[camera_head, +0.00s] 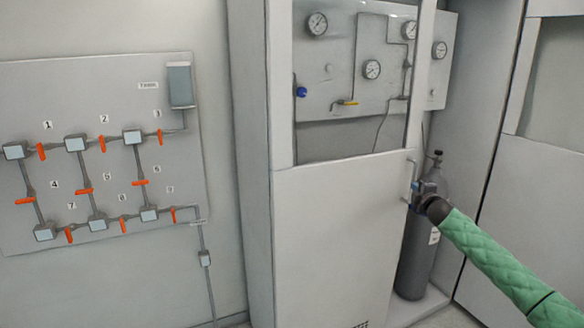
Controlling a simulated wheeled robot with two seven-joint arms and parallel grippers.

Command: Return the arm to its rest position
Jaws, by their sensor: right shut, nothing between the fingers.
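My right arm (495,262), in a green quilted sleeve, reaches in from the lower right. My right gripper (415,191) is at its end, beside the handle (411,178) on the right edge of the cabinet door (335,235). The gripper looks small and partly hidden by the wrist. It is shut with nothing held; whether it touches the handle I cannot tell. My left gripper is not in view.
A grey gas cylinder (416,255) stands behind my right wrist. Gauges, a blue knob (301,92) and a yellow valve handle (347,102) sit on a panel behind the cabinet opening. A wall board (100,95) with several orange valves is at left.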

